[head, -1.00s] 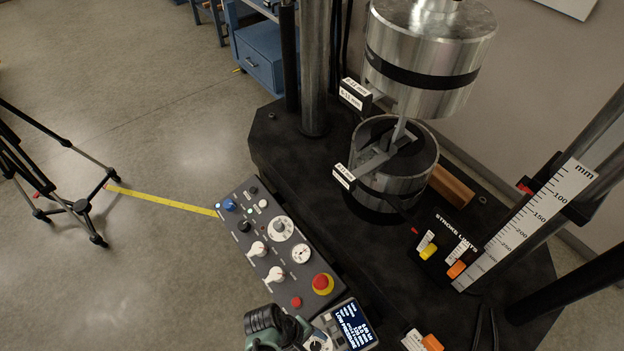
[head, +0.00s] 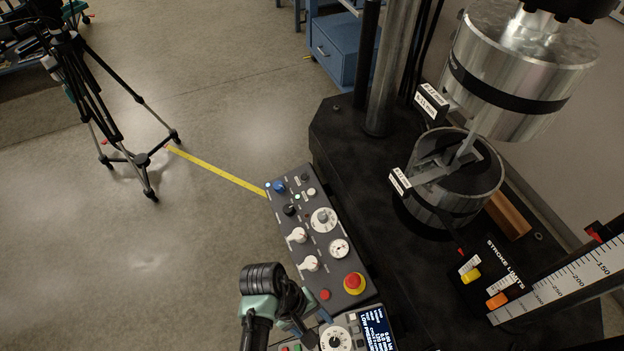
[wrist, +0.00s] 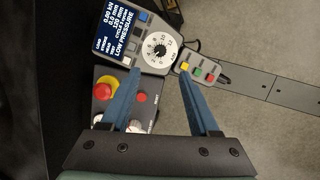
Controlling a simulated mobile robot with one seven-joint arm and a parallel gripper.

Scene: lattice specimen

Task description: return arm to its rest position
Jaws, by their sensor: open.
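My gripper (wrist: 159,72) shows in the wrist view as two blue fingers spread apart, with nothing between them. It is above the control panel (wrist: 118,92) and the handset with a dial and a lit screen reading LOW PRESSURE (wrist: 122,28). In the head view part of my arm shows at the bottom centre, beside the lower end of the control panel (head: 308,225); the fingers cannot be made out clearly there.
The test machine's dark base (head: 350,150) fills the right side, with a steel upper cylinder (head: 520,70) over a lower one (head: 455,205). A black tripod (head: 110,110) stands at left. Yellow tape (head: 215,170) crosses the floor. Open floor lies between tripod and machine.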

